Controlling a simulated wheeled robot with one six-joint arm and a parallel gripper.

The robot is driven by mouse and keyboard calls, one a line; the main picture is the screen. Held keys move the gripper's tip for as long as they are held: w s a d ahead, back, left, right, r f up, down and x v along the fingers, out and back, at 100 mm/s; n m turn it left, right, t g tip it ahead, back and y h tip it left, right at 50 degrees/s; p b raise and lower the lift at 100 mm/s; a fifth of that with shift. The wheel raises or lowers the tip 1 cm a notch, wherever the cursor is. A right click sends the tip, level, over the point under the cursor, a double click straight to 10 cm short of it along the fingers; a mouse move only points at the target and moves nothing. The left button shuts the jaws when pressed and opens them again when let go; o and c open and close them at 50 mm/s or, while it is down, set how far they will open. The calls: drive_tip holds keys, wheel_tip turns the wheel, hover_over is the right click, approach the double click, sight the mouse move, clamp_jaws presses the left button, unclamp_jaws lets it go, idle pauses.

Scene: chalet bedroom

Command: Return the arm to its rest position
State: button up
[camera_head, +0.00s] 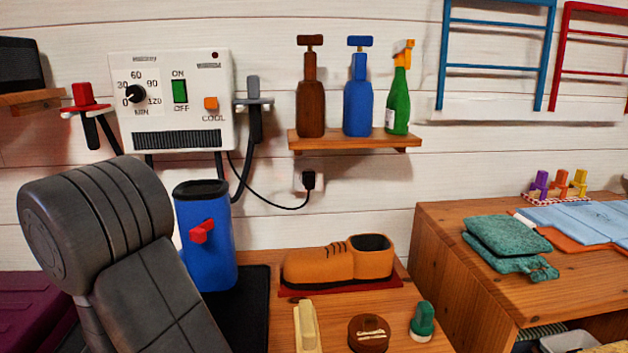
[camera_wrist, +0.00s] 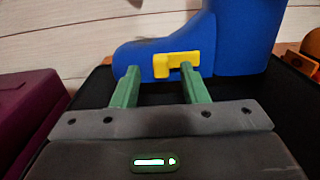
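My gripper (camera_wrist: 160,74) shows in the wrist view with two green fingers spread apart and nothing between them. Its fingertips point at the foot of a blue boot (camera_wrist: 235,40), close in front of a yellow buckle (camera_wrist: 176,66) on its side. I cannot tell whether the fingertips touch the boot. In the head view my dark grey arm (camera_head: 115,250) rises at the left and my gripper is hidden. The blue boot (camera_head: 207,250) stands upright behind the arm, with a red buckle (camera_head: 202,231) on the side facing the head camera.
The boot stands on a black mat (camera_head: 250,300). An orange shoe (camera_head: 335,263), a brush (camera_head: 306,325), a brown tin (camera_head: 369,333) and a green item (camera_head: 422,320) are to its right. A white dryer box (camera_head: 172,100) and bottle shelf (camera_head: 352,138) are on the wall. A purple case (camera_wrist: 25,115) is left.

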drive_tip(key=shift+w+a, duration=0.15)
drive_tip(key=shift+w, duration=1.55)
drive_tip(key=shift+s, duration=0.1)
drive_tip(key=s, duration=0.4)
drive_tip(key=s+p, duration=0.1)
drive_tip(key=s, duration=0.4)
drive_tip(key=s+d+p, duration=0.1)
drive_tip(key=s, duration=0.4)
drive_tip(key=shift+d, duration=0.1)
drive_tip(key=w, duration=0.4)
drive_tip(key=w+b, duration=0.1)
drive_tip(key=w, duration=0.4)
drive_tip(key=w+a+b, duration=0.1)
drive_tip(key=w, duration=0.4)
drive_tip(key=shift+w, duration=0.1)
drive_tip(key=shift+s+d+n+g+y, duration=0.2)
drive_tip(key=shift+n+y, duration=0.3)
drive_tip(key=shift+y, duration=0.3)
drive_tip(key=shift+s+d+n+g+y, duration=0.1)
drive_tip(key=shift+s+d+n+y, duration=0.1)
drive_tip(key=shift+n+y, duration=0.45)
drive_tip(key=p+v, duration=0.1)
drive_tip(key=v, duration=1.3)
drive_tip(key=shift+w+d+r+m, duration=0.15)
drive_tip(key=shift+w+d+m, duration=0.2)
drive_tip(key=shift+m, duration=0.1)
drive_tip(key=shift+w+d+r+m+h+p, duration=0.1)
drive_tip(key=shift+w+d+m+h+p, duration=0.15)
drive_tip(key=shift+d+m+h, duration=0.45)
drive_tip(key=shift+a, duration=0.1)
